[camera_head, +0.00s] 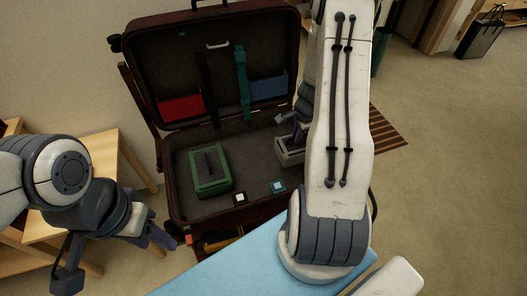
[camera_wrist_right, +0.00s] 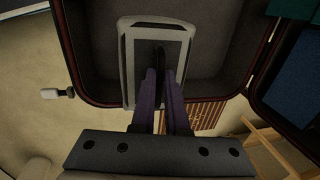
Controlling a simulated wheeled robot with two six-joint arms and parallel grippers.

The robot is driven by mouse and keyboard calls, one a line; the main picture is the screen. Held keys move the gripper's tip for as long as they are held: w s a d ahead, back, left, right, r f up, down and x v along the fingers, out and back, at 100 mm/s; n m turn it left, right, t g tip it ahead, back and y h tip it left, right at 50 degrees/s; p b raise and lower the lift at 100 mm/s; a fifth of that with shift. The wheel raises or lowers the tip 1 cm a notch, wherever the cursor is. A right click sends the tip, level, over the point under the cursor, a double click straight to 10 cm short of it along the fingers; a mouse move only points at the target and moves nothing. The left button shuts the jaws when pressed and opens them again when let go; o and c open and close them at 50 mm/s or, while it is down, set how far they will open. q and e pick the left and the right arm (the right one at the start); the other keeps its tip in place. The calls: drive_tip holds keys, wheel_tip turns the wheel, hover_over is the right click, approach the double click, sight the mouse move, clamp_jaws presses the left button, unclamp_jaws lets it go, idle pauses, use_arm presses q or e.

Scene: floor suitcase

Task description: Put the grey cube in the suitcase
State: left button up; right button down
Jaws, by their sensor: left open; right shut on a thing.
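The grey cube (camera_head: 288,158) is a pale grey, open-topped box at the right side of the suitcase's lower half, partly hidden by my right arm. In the right wrist view the cube (camera_wrist_right: 128,60) shows as a light rim around a dark middle, over the dark suitcase interior. My right gripper (camera_head: 297,138) is shut on it at its middle; its fingers also show in the right wrist view (camera_wrist_right: 161,72). I cannot tell whether the cube touches the suitcase floor. The suitcase (camera_head: 190,207) stands open, lid upright at the back. My left gripper (camera_head: 160,238) is open and empty, outside its front left corner.
A green box (camera_head: 211,184) lies in the suitcase's left part. A small white-topped block (camera_head: 240,198) and a teal one (camera_head: 278,187) lie near its front edge. A light blue surface (camera_head: 225,272) is in front. Wooden furniture (camera_head: 105,160) stands left; open floor lies right.

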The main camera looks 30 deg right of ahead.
drive_tip(key=w+d+f+p, duration=0.1)
drive_tip(key=w+f+p, duration=0.2)
drive_tip(key=w+f, duration=0.6)
drive_tip(key=shift+w+d+f, duration=0.35)
drive_tip(key=shift+f, duration=0.15)
drive_tip(key=c, duration=0.9)
unclamp_jaws()
drive_tip(key=r, duration=0.4)
drive_tip(key=s+r, duration=0.1)
drive_tip(key=r, duration=0.3)
drive_tip(key=s+r, duration=0.1)
drive_tip(key=r, duration=0.3)
drive_tip(key=shift+s+a+p, duration=0.2)
drive_tip(key=shift+a+p, duration=0.1)
